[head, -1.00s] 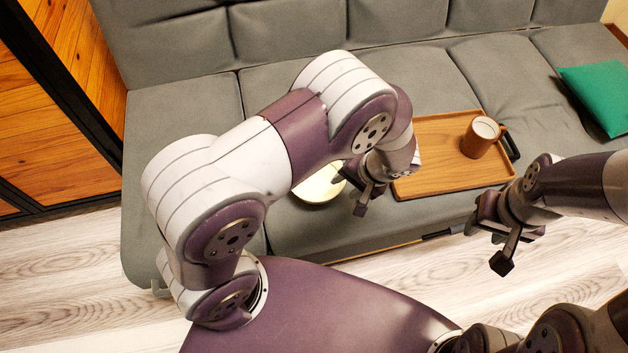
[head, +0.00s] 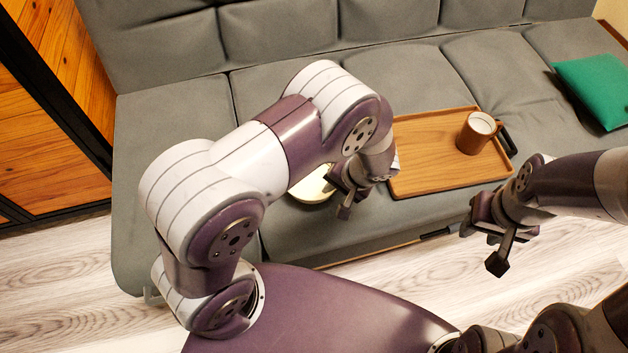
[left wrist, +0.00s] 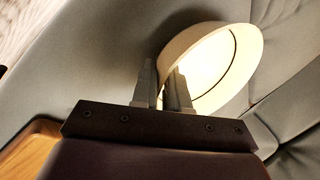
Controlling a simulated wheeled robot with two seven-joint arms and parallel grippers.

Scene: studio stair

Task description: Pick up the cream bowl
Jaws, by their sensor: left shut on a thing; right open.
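The cream bowl (head: 312,188) rests on the grey sofa seat, partly hidden in the head view by my left arm. In the left wrist view, the bowl (left wrist: 247,48) shows its pale inside and round rim. My left gripper (head: 344,204) is at the bowl's right side. In the left wrist view, its fingers (left wrist: 165,82) are close together and shut on the bowl's rim, one finger outside and one over the inside. My right gripper (head: 488,240) is open and empty, in front of the sofa at the right.
A wooden tray (head: 425,160) with dark handles lies on the sofa seat (head: 185,120) right of the bowl. A brown mug (head: 475,135) with pale contents stands on it. A green cushion (head: 595,90) lies at the far right. The seat left of the bowl is clear.

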